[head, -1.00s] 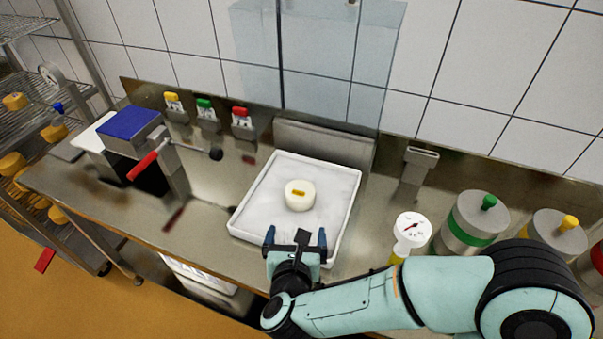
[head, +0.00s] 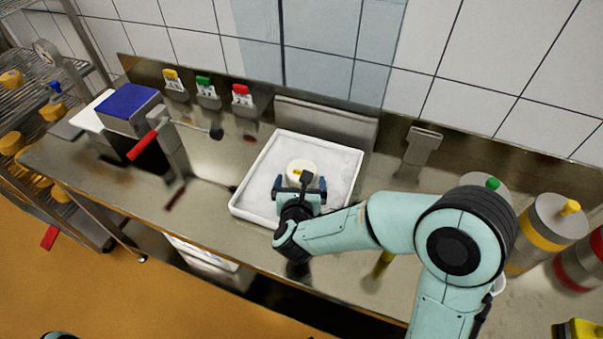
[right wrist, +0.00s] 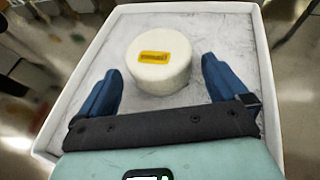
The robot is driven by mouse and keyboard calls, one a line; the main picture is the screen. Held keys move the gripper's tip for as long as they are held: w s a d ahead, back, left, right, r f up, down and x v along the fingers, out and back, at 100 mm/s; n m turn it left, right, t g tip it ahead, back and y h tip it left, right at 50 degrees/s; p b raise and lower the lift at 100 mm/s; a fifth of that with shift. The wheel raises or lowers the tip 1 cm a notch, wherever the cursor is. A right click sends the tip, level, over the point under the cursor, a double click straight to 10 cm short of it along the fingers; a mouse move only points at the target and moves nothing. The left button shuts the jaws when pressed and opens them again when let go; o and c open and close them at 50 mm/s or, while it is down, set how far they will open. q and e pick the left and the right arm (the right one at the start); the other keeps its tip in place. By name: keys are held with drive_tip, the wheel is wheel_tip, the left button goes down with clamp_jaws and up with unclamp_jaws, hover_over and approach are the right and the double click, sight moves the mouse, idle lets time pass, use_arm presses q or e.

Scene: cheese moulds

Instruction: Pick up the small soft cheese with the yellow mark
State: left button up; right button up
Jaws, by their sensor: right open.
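The small soft cheese (head: 301,165) is a white round with a yellow label on top. It sits in a white square tray (head: 342,160) on the steel counter and is partly covered by my gripper in the head view. In the right wrist view the cheese (right wrist: 158,65) stands just ahead of my open blue fingers, nearly centred, with its near side reaching between the tips. My right gripper (head: 301,183) is open and empty, low over the near part of the tray (right wrist: 240,30). My left gripper is out of view.
Left of the tray stand a press with a red handle (head: 143,145) and a blue-topped box (head: 130,108). Right of it are metal canisters with yellow (head: 545,225) and red bands. A tiled wall and steel backsplash close the back.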

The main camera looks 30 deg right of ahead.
drive_tip(key=shift+x, duration=1.6)
drive_tip(key=shift+r, duration=0.15)
drive_tip(key=c, duration=0.6)
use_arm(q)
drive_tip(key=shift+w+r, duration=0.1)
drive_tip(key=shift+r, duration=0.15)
use_arm(e)
drive_tip(key=shift+r, duration=0.1)
use_arm(q)
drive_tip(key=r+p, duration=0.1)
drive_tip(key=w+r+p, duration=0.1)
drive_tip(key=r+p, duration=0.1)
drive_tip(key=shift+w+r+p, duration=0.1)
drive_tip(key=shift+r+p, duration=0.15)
drive_tip(key=shift+p, duration=0.05)
use_arm(e)
wheel_tip(320, 180, up, 20)
